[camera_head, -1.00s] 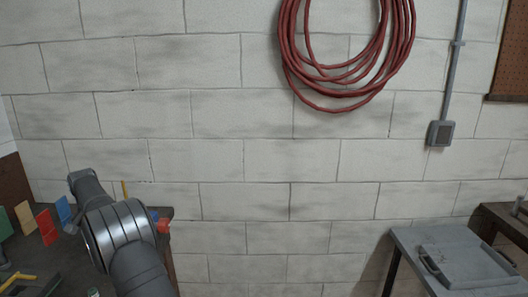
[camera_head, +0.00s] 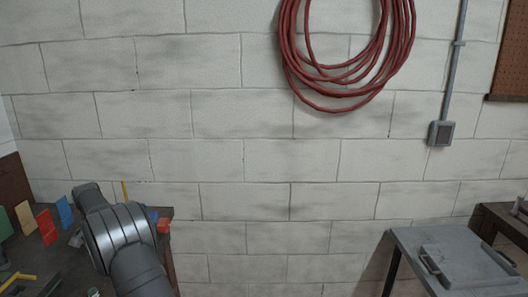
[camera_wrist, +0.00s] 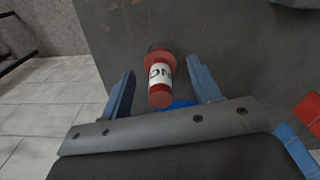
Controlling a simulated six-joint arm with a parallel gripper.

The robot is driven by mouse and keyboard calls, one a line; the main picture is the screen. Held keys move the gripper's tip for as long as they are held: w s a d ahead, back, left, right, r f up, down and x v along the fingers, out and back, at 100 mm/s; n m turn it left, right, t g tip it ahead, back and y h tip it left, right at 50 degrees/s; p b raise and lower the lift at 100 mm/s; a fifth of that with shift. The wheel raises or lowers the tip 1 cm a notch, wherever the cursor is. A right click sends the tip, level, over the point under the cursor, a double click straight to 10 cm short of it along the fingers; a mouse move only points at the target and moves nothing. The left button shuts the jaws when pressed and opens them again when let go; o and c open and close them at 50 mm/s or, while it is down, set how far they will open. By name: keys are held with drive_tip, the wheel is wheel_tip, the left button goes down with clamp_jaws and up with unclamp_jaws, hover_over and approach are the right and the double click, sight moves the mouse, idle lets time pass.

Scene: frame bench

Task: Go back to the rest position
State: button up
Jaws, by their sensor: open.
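My gripper (camera_wrist: 163,92) shows in the wrist view with its two blue-grey fingers spread apart. A red cylinder with a white lettered label (camera_wrist: 160,76) stands on the dark bench top between and beyond the fingers. I see no finger touching it. In the head view my arm's grey wrist joint hides the gripper. A red thing (camera_head: 163,225) shows just right of that joint at the bench edge.
The dark bench (camera_head: 60,262) holds upright coloured plates, among them a blue plate (camera_head: 65,211) and a red plate (camera_head: 47,227). Red hose hangs on the block wall.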

drive_tip(key=r, duration=0.4)
drive_tip(key=shift+w+d+r, duration=0.1)
drive_tip(key=shift+d, duration=0.15)
drive_tip(key=w+d+r, duration=0.2)
drive_tip(key=d+r, duration=0.5)
drive_tip(key=d, duration=0.4)
drive_tip(key=w+d+f, duration=0.1)
drive_tip(key=d+f, duration=0.3)
drive_tip(key=d, duration=0.3)
drive_tip(key=w+d+f+m, duration=0.1)
drive_tip(key=d+f, duration=0.3)
drive_tip(key=d, duration=0.3)
drive_tip(key=w+d+f, duration=0.1)
drive_tip(key=d+f, duration=0.3)
drive_tip(key=d, duration=0.3)
drive_tip(key=s+d+f, duration=0.4)
drive_tip(key=d, duration=0.5)
drive_tip(key=s+d+f+m, duration=0.1)
drive_tip(key=s+d+f, duration=0.4)
drive_tip(key=d, duration=0.4)
drive_tip(key=shift+s+d+f+m, duration=0.15)
drive_tip(key=shift+d+f+m, duration=0.05)
drive_tip(key=shift+f+m, duration=0.1)
